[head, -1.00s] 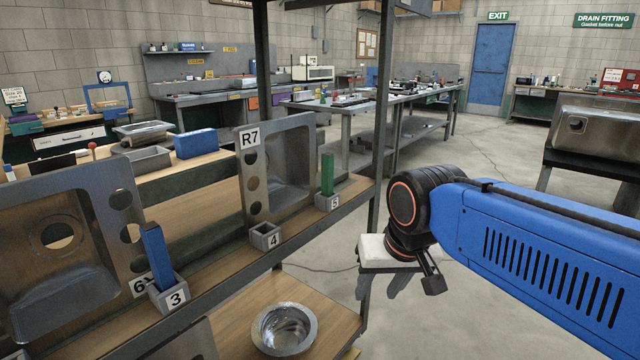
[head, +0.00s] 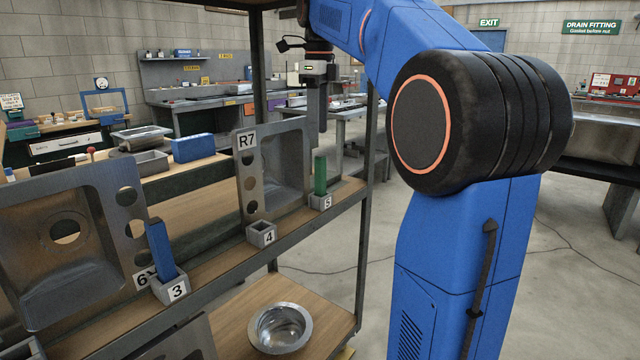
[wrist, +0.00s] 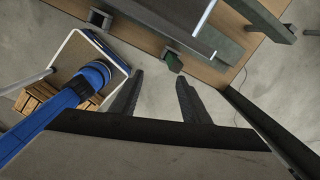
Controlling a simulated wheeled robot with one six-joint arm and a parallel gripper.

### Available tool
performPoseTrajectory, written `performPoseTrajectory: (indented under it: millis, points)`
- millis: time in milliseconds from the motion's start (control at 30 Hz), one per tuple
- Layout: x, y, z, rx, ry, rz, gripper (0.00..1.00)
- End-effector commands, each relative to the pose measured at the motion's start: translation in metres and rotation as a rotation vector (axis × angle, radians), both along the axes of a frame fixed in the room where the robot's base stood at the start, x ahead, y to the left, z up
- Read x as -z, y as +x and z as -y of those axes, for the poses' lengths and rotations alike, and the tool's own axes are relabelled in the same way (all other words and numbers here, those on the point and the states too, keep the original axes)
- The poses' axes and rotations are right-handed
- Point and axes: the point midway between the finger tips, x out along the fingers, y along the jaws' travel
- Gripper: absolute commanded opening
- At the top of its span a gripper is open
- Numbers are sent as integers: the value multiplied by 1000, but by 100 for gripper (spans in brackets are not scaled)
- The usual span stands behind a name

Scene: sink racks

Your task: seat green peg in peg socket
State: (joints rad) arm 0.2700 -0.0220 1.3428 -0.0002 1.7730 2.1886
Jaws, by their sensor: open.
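The green peg (head: 320,175) stands upright in the small grey socket block marked 5 (head: 321,202), on the wooden shelf. The block marked 4 (head: 262,234) looks empty. A blue peg (head: 160,250) leans slightly in the block marked 3 (head: 171,290). My gripper (head: 317,125) points down, above and behind the green peg in the head view. In the wrist view my gripper (wrist: 158,90) shows two dark fingers apart with nothing between them. A small dark greenish shape (wrist: 173,63) lies just beyond the fingertips at the shelf edge, too dim to name surely.
A steel sink panel marked R7 (head: 246,180) stands beside the green peg. Another sink (head: 70,250) stands at left. A dark rack post (head: 364,200) rises right of the socket marked 5. A metal bowl (head: 280,328) sits on the lower shelf.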

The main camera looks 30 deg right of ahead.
Motion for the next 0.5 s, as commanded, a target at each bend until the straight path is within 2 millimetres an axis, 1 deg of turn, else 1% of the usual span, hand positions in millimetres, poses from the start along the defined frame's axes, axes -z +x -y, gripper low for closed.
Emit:
performPoseTrajectory:
  millis: [33, 100, 200, 300, 367, 467, 500]
  points:
    - [-5, 10, 8, 78, 5, -9, 42]
    - [-12, 17, 16, 175, 13, -22, 42]
    - [-17, 24, 23, 270, 18, -36, 42]
    - [-19, 27, 27, 320, 20, -42, 42]
    - [-17, 27, 28, 334, 21, -44, 42]
    - [-4, 27, 28, 339, 21, -46, 42]
    - [3, 27, 28, 338, 21, -48, 42]
